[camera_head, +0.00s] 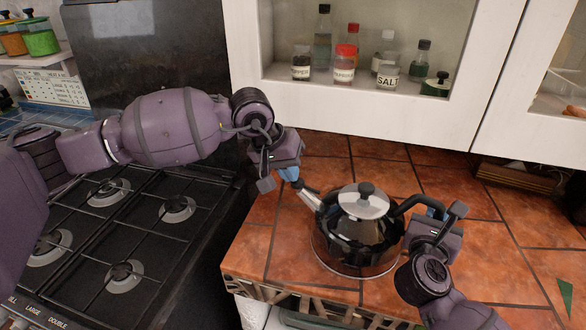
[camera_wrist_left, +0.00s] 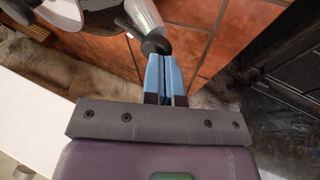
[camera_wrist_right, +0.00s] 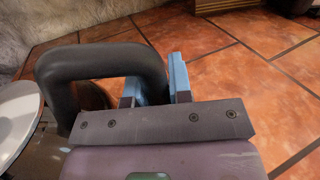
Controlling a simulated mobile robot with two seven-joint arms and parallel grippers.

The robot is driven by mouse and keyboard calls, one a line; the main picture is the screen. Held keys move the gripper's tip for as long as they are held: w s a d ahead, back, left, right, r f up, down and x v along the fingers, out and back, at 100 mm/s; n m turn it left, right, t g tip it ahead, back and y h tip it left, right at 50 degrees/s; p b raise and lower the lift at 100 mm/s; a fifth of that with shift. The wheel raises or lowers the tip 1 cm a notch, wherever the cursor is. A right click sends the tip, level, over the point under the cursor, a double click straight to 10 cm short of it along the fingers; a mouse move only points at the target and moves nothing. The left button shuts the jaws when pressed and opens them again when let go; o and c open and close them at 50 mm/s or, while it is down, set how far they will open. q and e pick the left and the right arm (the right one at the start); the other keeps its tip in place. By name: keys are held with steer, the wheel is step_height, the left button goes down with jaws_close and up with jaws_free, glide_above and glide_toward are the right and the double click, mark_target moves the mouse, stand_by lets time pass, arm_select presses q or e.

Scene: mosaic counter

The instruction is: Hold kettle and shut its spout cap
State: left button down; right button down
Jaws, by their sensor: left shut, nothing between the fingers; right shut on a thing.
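The kettle (camera_head: 353,237) is dark and glossy with a silver lid and black knob. It stands upright on the tiled counter, its spout (camera_head: 309,199) pointing left and its black handle (camera_head: 414,203) on the right. My right gripper (camera_head: 437,212) is shut on the handle, and the right wrist view shows the handle (camera_wrist_right: 98,60) reaching between the blue fingers (camera_wrist_right: 155,82). My left gripper (camera_head: 290,174) is shut and empty at the spout's tip. In the left wrist view its fingertips (camera_wrist_left: 164,58) are at the black spout cap (camera_wrist_left: 154,44); I cannot tell if the cap is fully closed.
A gas stove (camera_head: 125,235) lies to the left of the counter (camera_head: 280,235). A white cabinet (camera_head: 420,120) with glass doors and several bottles hangs behind the kettle. The counter to the right of my right gripper is mostly clear.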

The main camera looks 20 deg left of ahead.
arm_select(q)
steer(key=h, duration=0.2)
steer(key=f+h, duration=0.1)
steer(key=a+f+h, duration=0.1)
steer(key=h, duration=0.1)
steer(key=shift+w+a+n+h, duration=0.1)
steer(key=shift+n+h, duration=0.2)
steer(key=shift+n, duration=0.1)
steer(key=shift+d+r, duration=0.25)
steer(key=shift+d, duration=0.5)
steer(key=w+a+f+v, duration=0.1)
steer(key=v, duration=1.3)
steer(key=shift+a+f, duration=0.3)
steer(key=shift+w, duration=0.1)
